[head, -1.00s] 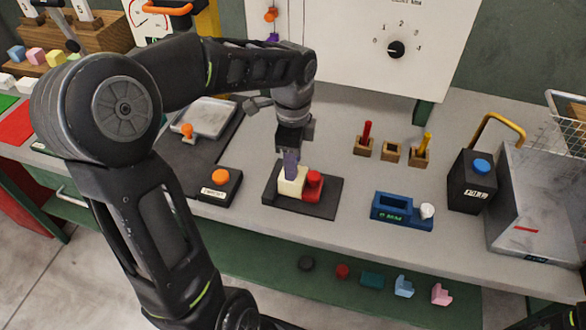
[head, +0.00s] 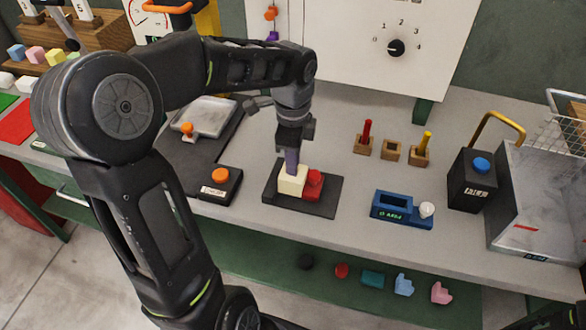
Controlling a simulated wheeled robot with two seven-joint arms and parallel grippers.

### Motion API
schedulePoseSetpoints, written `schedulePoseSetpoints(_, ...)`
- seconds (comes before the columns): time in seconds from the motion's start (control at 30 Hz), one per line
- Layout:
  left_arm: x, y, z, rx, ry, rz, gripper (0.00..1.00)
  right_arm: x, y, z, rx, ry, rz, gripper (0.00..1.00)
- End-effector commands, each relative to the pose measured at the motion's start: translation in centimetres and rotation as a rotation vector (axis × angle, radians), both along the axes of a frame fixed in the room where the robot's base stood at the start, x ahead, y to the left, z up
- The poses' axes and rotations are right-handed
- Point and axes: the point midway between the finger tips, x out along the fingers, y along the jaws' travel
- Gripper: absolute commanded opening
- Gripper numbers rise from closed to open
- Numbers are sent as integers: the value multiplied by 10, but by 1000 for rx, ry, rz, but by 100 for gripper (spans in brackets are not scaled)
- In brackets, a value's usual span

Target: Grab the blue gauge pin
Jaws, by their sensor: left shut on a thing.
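The blue gauge pin, a bluish-violet upright bar (head: 291,161), is between the fingers of my left gripper (head: 292,148). The gripper points down and is shut on the pin's upper part, which the fingers partly hide. The pin's lower end is at the top of a cream block (head: 292,181); I cannot tell whether it sits in the block or just clears it. The cream block stands on a dark plate (head: 322,205), beside a red block with a round red top (head: 313,182). My right gripper does not show.
Behind to the right are small wooden holders: one with a red pin (head: 367,131), one empty (head: 392,152), one with a yellow pin (head: 427,142). A blue fixture (head: 390,209) and a black box with a blue button (head: 470,184) stand right. An orange button box (head: 219,187) stands left.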

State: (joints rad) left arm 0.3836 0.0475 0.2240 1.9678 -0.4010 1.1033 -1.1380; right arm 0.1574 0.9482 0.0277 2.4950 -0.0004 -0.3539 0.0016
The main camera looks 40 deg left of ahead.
Motion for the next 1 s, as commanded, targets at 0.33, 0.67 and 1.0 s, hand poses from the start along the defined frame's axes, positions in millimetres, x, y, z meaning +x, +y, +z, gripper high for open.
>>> schedulePoseSetpoints(0.33,0,0,0,0,0,0,0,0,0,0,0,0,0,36)
schedulePoseSetpoints(0.67,0,0,0,0,0,0,0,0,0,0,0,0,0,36)
schedulePoseSetpoints(1.0,1,0,32,2,-6,1,0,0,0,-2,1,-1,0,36)
